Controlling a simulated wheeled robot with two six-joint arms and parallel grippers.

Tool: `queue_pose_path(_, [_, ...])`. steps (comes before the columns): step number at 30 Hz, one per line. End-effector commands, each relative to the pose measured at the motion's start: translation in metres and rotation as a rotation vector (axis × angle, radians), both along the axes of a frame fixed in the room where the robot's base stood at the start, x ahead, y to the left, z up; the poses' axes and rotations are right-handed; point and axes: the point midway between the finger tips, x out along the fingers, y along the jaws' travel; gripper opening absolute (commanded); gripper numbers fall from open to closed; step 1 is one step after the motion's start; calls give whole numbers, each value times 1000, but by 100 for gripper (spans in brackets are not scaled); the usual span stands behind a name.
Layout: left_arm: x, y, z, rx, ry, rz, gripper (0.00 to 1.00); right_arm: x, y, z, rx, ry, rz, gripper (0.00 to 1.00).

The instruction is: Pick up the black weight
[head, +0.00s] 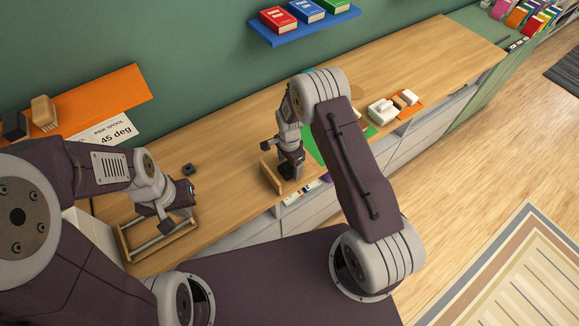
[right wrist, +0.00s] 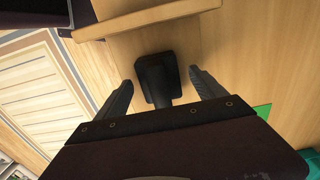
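In the right wrist view a black weight (right wrist: 157,78) with a narrower dark stem stands on a wooden surface. It is between the two fingers of my right gripper (right wrist: 160,88), which are open with a gap on each side of it. In the head view my right gripper (head: 290,172) points down at the counter beside a small wooden holder (head: 271,176), and the weight cannot be made out there. My left gripper (head: 163,222) is low over a wooden frame with rods (head: 130,243); its fingers are too small to judge.
A small dark block (head: 188,169) lies on the wooden counter (head: 235,130). A green mat (head: 312,146) and white blocks (head: 382,110) are beyond my right arm. An orange shelf (head: 115,92) and a blue shelf with books (head: 305,30) are on the wall.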

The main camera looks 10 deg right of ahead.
Motion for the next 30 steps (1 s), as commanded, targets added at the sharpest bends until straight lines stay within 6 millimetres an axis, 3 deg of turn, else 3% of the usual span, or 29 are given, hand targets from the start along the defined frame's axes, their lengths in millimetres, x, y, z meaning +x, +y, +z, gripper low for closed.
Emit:
queue_pose_path(1, [0,0,0,0,0,0,0,0,0,0,0,0,0,69])
queue_pose_path(6, [0,0,0,0,0,0,0,0,0,0,0,1,0,22])
queue_pose_path(9, [0,0,0,0,0,0,0,0,0,0,0,1,0,0])
queue_pose_path(20, [0,0,-2,0,0,0,0,1,0,4,1,-2,0,0])
queue_pose_path(28, [0,0,-16,0,0,0,0,2,0,38,1,-5,0,0])
queue_pose_path(30, [0,0,-19,0,0,0,0,-1,-12,47,0,-4,-6,0])
